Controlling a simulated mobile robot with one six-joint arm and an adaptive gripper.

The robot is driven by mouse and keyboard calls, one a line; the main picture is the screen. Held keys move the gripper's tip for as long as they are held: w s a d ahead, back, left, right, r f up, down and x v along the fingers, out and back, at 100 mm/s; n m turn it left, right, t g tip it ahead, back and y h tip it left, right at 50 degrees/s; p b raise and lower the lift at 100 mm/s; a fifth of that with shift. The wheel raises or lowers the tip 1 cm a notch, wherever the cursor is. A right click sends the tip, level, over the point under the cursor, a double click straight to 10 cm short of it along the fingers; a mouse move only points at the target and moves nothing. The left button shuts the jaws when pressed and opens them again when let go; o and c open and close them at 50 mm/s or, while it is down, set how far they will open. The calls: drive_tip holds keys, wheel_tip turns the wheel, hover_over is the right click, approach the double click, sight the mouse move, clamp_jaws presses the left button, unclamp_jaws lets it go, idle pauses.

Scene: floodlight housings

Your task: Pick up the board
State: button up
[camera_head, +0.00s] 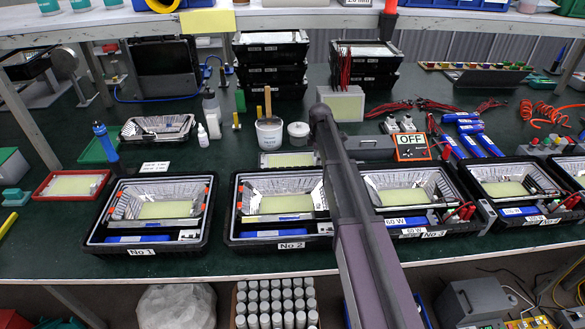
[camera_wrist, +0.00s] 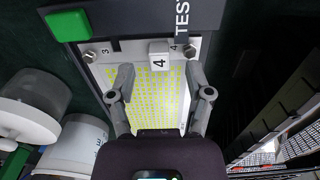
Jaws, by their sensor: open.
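The board (camera_wrist: 158,98) is a flat plate with a dense grid of yellow LEDs and white edges. It lies at the dark grey test fixture (camera_wrist: 125,20), by a white block marked 4 (camera_wrist: 160,62). My gripper (camera_wrist: 160,77) is open, with one finger over each long side of the board. I cannot tell whether the fingers touch it. The board's near end is hidden by my gripper. In the head view a yellow LED board (camera_head: 288,159), apparently the same one, lies left of my arm; my gripper is hidden there.
A green button (camera_wrist: 68,25) sits on the fixture. A white bucket (camera_head: 270,137) and a white pot (camera_head: 298,130) stand close behind the board. Black housings, including No 1 (camera_head: 150,247) and No 2 (camera_head: 285,242), line the front. An OFF sign (camera_head: 411,147) stands right of my arm.

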drive_tip(key=shift+f+b, duration=0.55)
drive_tip(key=shift+f, duration=0.15)
drive_tip(key=shift+o, duration=0.5)
clamp_jaws()
drive_tip(key=shift+s, duration=0.1)
